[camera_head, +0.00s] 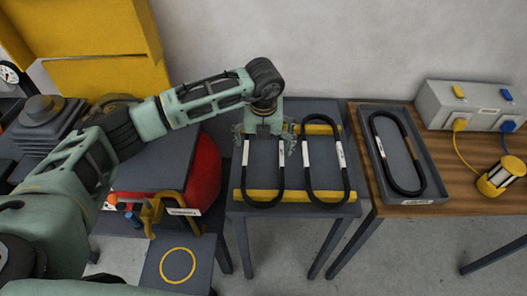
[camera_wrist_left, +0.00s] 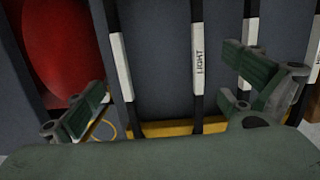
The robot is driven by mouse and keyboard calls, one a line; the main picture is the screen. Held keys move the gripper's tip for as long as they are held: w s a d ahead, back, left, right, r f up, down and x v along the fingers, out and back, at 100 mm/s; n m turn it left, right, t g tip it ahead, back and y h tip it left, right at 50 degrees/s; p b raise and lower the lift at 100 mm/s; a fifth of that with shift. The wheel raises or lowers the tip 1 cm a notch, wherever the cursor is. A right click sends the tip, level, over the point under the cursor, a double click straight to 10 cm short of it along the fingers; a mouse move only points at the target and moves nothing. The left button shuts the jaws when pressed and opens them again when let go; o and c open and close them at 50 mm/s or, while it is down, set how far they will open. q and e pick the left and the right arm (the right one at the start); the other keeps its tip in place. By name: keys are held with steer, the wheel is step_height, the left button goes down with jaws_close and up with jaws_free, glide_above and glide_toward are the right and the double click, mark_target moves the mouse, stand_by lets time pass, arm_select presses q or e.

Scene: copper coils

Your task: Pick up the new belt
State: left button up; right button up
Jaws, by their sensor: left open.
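Two black looped belts with white labels lie side by side on a grey stand, the left belt (camera_head: 281,175) and the right belt (camera_head: 307,172). A third belt (camera_head: 382,155) lies in a grey tray (camera_head: 441,186) on the wooden table. I cannot tell which is the new one. My left gripper (camera_head: 264,132) is open and empty at the far end of the left belt. In the left wrist view, its fingers (camera_wrist_left: 165,95) are spread on either side of that belt's two strands, one labelled LIGHT (camera_wrist_left: 199,70). The gripper hides the belt's far end. My right gripper is out of view.
Yellow bars (camera_head: 325,196) cross the stand under the belts. A red rounded machine part (camera_head: 207,165) stands close left of the stand. The wooden table (camera_head: 470,165) at right holds a socket box (camera_head: 470,105) and a yellow lamp-like device (camera_head: 500,178). A wall rises behind.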

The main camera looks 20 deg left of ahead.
arm_select(q)
steer(key=shift+w+f+p, duration=0.2)
steer(key=shift+f+p, duration=0.15)
steer(key=shift+f, duration=1.45)
steer(key=shift+s, duration=0.15)
steer(key=c, duration=1.1)
steer(key=shift+a, duration=0.15)
steer(key=c, duration=0.6)
jaws_close()
